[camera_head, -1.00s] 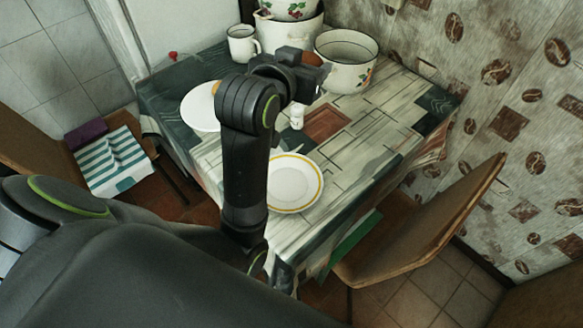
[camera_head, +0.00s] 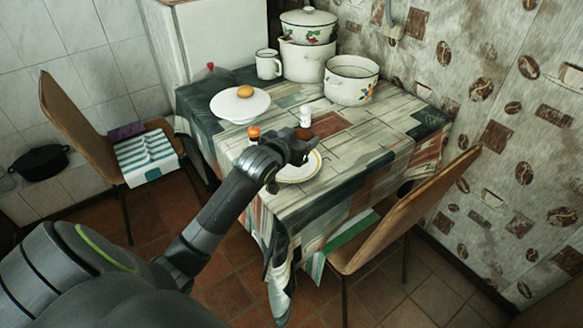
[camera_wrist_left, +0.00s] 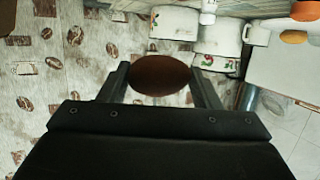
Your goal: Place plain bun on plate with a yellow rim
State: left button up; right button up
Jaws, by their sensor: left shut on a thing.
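A white plate with a yellow rim (camera_head: 305,173) lies on the table near its front edge, partly covered by my left arm. My left gripper (camera_head: 303,150) is above this plate in the head view. In the left wrist view the gripper is shut on a smooth brown bun (camera_wrist_left: 160,75), held between its two fingers. My right gripper is not in view.
A white dish (camera_head: 228,108) holds another orange-brown bun-like thing (camera_head: 245,91). An open pot (camera_head: 351,88), stacked pots and a mug (camera_head: 268,65) stand behind. A chair (camera_head: 410,215) is at right.

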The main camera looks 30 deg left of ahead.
pick_arm(q)
send_over(286, 176)
notch_tip(286, 176, down, 5)
notch_tip(286, 176, down, 4)
jog(key=shift+f+b, duration=0.1)
jog(key=shift+b, duration=0.35)
jog(key=shift+f, duration=0.65)
notch_tip(286, 176, down, 3)
jog(key=shift+f, duration=0.2)
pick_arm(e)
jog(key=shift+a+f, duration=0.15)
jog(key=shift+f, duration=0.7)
pick_arm(q)
jog(key=shift+f+b, duration=0.3)
jog(key=shift+b, duration=0.05)
jog(key=o, duration=0.7)
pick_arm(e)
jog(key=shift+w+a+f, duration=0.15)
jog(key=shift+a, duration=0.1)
pick_arm(q)
jog(key=shift+o, duration=0.2)
